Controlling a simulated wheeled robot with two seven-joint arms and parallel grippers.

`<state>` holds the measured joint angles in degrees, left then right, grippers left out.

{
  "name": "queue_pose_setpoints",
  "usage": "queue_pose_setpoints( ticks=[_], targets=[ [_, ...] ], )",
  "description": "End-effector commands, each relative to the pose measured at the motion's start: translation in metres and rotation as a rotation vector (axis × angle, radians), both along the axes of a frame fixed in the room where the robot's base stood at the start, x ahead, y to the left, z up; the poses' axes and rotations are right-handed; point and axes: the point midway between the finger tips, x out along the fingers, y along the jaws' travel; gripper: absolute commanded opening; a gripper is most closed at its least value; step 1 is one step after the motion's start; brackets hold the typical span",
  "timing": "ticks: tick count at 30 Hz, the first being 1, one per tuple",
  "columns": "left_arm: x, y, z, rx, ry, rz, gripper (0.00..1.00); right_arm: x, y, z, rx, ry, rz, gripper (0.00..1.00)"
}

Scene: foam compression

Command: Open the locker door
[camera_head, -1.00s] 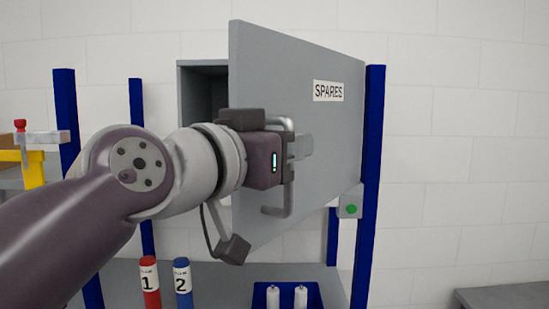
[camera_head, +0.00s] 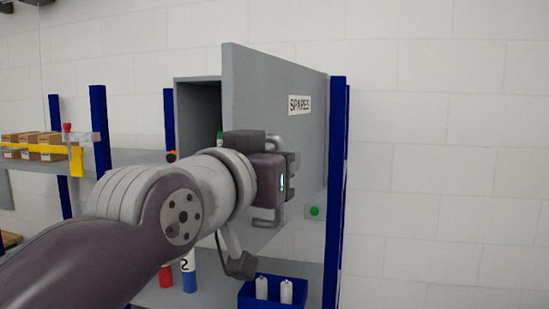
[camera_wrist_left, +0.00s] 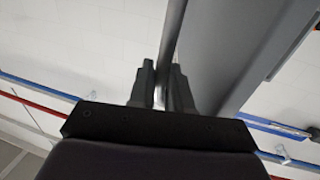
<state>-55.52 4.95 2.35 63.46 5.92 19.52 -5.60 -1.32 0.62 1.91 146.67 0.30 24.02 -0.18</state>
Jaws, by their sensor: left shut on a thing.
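The grey locker (camera_head: 199,93) stands on the rack with its door (camera_head: 262,90) swung part-way open, hinged at the right and labelled SPARES. Its dark inside shows at the left of the door. A bar handle (camera_head: 266,219) is on the door's outer face. My left gripper (camera_head: 291,172) is at the handle, and its jaws are shut on it. In the left wrist view the fingers (camera_wrist_left: 163,85) close around the bar, with the grey door panel (camera_wrist_left: 233,50) to the right. My right gripper is not in view.
Blue rack posts (camera_head: 336,190) stand close to the hinge side. Below are a blue bin (camera_head: 262,297) with white cylinders, a red cylinder (camera_head: 166,277) and a blue cylinder (camera_head: 189,278). A shelf with cardboard boxes (camera_head: 42,139) is at the left. The right side shows bare wall.

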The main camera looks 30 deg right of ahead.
Motion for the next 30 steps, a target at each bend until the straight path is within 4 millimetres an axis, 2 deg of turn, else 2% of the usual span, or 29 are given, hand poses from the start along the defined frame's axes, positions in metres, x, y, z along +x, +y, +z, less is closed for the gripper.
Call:
queue_pose_setpoints(
  ticks=[8,9,10,20,23,30],
  targets=[
    [0.000,0.001,0.005,-0.010,-0.006,0.001,0.00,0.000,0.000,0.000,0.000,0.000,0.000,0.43],
    [0.000,0.001,0.005,-0.010,-0.006,0.001,0.25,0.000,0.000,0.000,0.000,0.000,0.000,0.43],
    [0.000,0.001,0.005,-0.009,-0.006,0.001,0.34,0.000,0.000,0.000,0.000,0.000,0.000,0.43],
    [-0.002,0.004,0.001,-0.007,-0.004,0.001,0.35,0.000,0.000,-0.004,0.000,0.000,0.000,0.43],
    [-0.011,0.018,-0.004,-0.007,-0.004,0.001,0.35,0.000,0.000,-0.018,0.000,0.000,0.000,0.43],
    [-0.046,0.072,-0.005,-0.008,-0.005,0.001,0.35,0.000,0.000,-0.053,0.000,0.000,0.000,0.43]
  ],
)
